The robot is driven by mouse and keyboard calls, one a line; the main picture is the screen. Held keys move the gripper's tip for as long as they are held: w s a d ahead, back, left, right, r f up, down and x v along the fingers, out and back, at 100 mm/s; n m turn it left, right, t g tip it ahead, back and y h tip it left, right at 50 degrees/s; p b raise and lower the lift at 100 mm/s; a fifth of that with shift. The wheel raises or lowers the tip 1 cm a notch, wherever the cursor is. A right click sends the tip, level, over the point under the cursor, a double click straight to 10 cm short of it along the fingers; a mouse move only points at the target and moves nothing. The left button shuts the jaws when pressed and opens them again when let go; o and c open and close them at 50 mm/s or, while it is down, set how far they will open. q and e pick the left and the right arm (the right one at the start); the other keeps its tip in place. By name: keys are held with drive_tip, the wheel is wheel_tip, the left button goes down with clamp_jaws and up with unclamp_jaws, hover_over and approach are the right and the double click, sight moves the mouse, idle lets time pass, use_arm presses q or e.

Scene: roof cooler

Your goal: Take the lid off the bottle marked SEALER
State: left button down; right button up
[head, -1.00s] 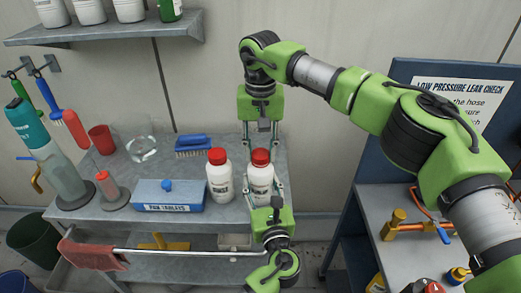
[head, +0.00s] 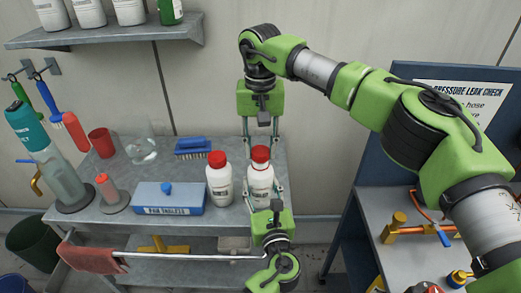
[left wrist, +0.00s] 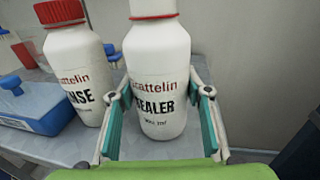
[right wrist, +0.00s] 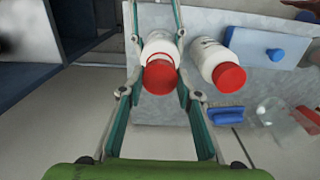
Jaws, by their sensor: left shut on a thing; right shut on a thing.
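The SEALER bottle (head: 260,182) is white with a red lid (head: 260,153) and stands upright near the front edge of the grey bench. Its label faces the left wrist view (left wrist: 157,88). My left gripper (head: 264,190) is shut on the bottle's body from the front, one finger on each side. My right gripper (head: 260,143) comes down from behind and is shut on the red lid, which also shows between its fingers in the right wrist view (right wrist: 160,77).
A similar white bottle with a red lid (head: 219,178) stands close on the left. A blue box (head: 168,198), a blue brush (head: 193,146) and a clear beaker (head: 141,150) are on the bench (head: 112,165). A rail with a red cloth (head: 92,257) runs along the front.

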sight(260, 151)
drive_tip(key=shift+r, duration=0.2)
drive_tip(key=shift+r, duration=1.95)
use_arm(q)
drive_tip(key=c, duration=1)
unclamp_jaws()
